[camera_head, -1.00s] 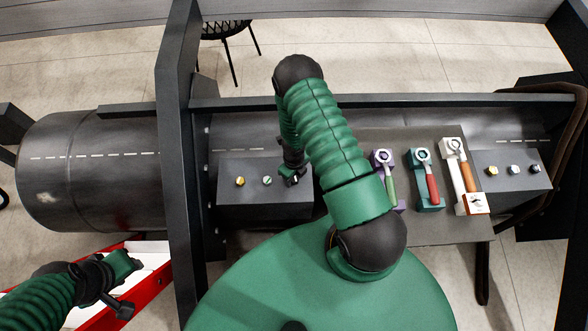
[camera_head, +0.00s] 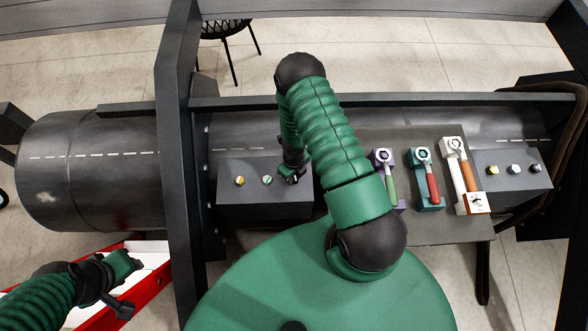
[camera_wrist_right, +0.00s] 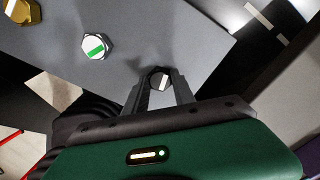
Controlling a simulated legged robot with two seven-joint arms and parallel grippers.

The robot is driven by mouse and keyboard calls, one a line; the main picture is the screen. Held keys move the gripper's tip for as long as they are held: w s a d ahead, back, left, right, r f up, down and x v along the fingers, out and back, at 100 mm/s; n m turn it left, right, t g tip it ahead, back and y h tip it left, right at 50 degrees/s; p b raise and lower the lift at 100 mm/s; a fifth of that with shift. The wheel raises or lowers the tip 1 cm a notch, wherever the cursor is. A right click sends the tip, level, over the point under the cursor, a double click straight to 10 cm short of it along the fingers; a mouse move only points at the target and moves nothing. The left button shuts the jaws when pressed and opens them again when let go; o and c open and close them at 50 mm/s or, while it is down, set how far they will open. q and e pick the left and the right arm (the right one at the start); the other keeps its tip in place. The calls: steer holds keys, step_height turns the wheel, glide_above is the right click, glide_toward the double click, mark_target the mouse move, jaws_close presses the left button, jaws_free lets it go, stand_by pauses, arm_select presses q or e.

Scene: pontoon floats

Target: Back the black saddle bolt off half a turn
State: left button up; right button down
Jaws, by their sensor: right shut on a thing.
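The black saddle bolt (camera_wrist_right: 160,76) sits in the grey saddle block (camera_wrist_right: 195,50), with a pale mark on its head. My right gripper (camera_wrist_right: 160,82) is shut on it, one finger on each side of the head. In the head view my right gripper (camera_head: 291,177) is over the right part of the block (camera_head: 262,209) and hides the bolt. My left gripper (camera_head: 128,287) is at the lower left, away from the block; its jaws are unclear.
A gold bolt (camera_head: 240,181) and a silver bolt with a green mark (camera_head: 267,180) stand left of my right gripper. Wrenches in purple, teal (camera_head: 424,158) and white holders stand right of my arm. Several bolts (camera_head: 515,169) sit on the far-right block.

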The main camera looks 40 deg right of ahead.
steer(key=n+b, duration=0.1)
steer(key=n, duration=0.2)
steer(key=shift+f, duration=0.2)
steer(key=n, duration=0.4)
steer(key=shift+b, duration=0.4)
steer(key=n, duration=0.3)
steer(key=shift+r, duration=0.1)
steer(key=shift+r+n, duration=0.15)
steer(key=shift+n, duration=0.95)
steer(key=n+b, duration=0.1)
steer(key=n, duration=0.2)
steer(key=shift+n, duration=0.3)
steer(key=n, duration=0.6)
steer(key=shift+n, duration=0.3)
steer(key=shift+a+n, duration=0.1)
steer(key=shift+n, duration=0.8)
